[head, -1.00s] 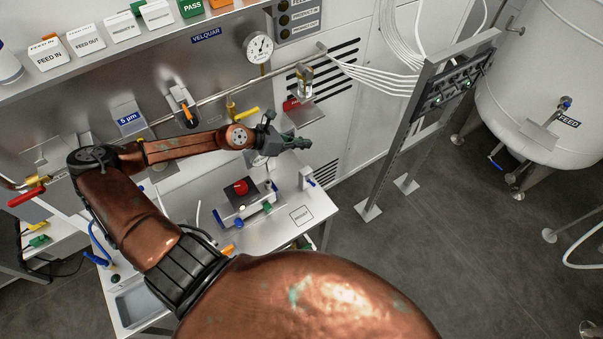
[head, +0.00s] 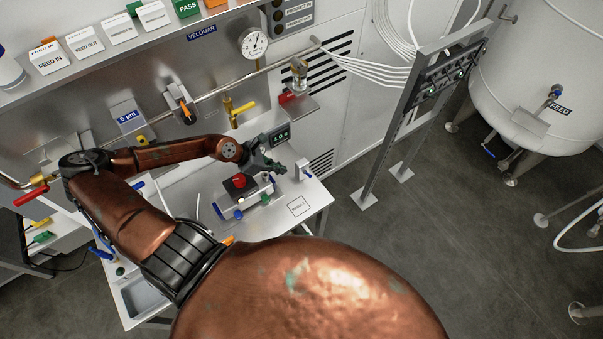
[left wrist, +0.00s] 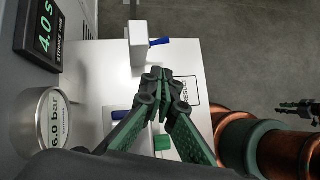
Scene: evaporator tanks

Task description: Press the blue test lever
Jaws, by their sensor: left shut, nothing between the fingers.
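A blue lever (head: 308,174) sticks out of a small white block (head: 302,168) near the far right edge of the white bench. In the left wrist view the blue lever (left wrist: 159,42) lies just beyond the fingertips, at the right side of the white block (left wrist: 138,46). My left gripper (head: 281,168) is shut and empty, above the bench and a little left of the block. In the left wrist view my left gripper (left wrist: 158,76) points toward the block, with a visible gap to the lever.
A fixture with a red knob (head: 239,181) and blue and green parts stands left of my gripper. A display reading 4.0 S (left wrist: 42,30) and a round 6.0 bar gauge (left wrist: 55,120) are close on the left. A marked square (head: 299,206) on the bench is clear.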

